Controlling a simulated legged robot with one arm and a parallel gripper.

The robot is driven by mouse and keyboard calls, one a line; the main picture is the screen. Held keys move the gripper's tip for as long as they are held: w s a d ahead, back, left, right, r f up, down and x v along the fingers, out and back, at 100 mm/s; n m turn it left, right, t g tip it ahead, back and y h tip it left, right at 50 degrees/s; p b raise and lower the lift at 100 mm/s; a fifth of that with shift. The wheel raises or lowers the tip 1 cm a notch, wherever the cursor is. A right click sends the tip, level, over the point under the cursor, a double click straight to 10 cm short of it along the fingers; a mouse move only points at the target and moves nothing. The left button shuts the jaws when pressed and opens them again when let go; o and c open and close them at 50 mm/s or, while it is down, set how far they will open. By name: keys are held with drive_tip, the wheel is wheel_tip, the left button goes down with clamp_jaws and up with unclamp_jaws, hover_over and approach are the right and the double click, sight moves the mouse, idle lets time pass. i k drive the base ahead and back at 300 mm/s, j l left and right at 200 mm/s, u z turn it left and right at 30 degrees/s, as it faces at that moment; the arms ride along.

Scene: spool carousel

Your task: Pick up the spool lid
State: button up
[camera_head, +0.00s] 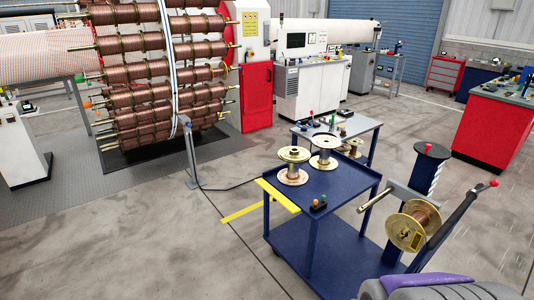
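Two spools stand upright on the blue cart's top (331,187). The nearer spool (293,167) has a pale upper disc and a brass-coloured lower flange. The farther spool (323,149) has a pale, dark-rimmed disc (324,141) on top. That disc may be the spool lid, but I cannot tell it from a fixed flange at this size. Another gold-flanged spool (407,232) hangs on its side on a metal bar at the right. My gripper is not in view.
A grey side table (345,128) stands behind. The tall copper-spool carousel (160,70) is at the left. Open floor (130,240) lies at the lower left.

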sight(292, 154)
drive_tip(key=i+j, duration=0.25)
drive_tip(key=i, duration=0.3)
drive_tip(key=i+j, duration=0.25)
drive_tip(key=i, duration=0.25)
drive_tip(key=i+j, duration=0.25)
drive_tip(key=i, duration=0.3)
drive_tip(key=i+j+z, duration=0.1)
drive_tip(key=i, duration=0.4)
drive_tip(key=i+j, duration=0.7)
drive_tip(key=i, duration=0.35)
